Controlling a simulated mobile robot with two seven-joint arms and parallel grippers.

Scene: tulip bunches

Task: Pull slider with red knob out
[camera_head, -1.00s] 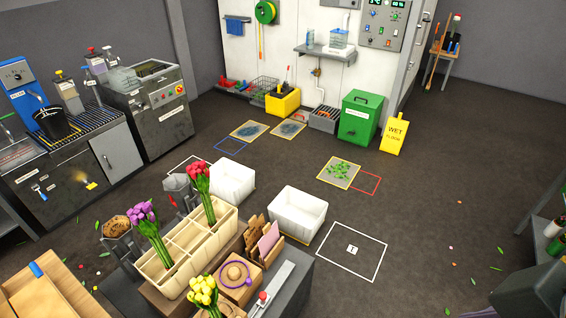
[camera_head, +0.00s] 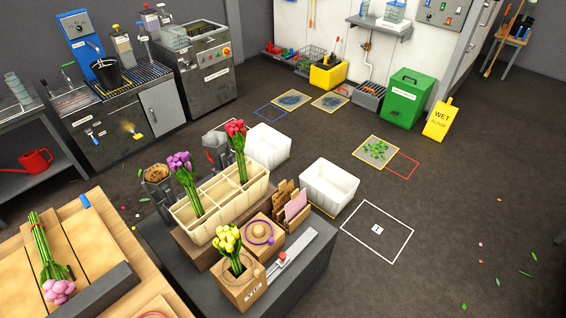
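The slider is a light grey metal strip (camera_head: 296,257) lying along the right edge of a dark grey worktable (camera_head: 320,262). Its red knob (camera_head: 283,257) sits partway along it, next to a wooden box of yellow tulips (camera_head: 241,284). I cannot tell how far the slider is out. Neither of my grippers shows in the head view.
A cream divided crate (camera_head: 226,202) with purple and red tulips stands on the dark table. A wooden bench (camera_head: 95,225) with pink tulips is at the left. White bins (camera_head: 331,184) stand beyond the table. The floor at right is mostly clear.

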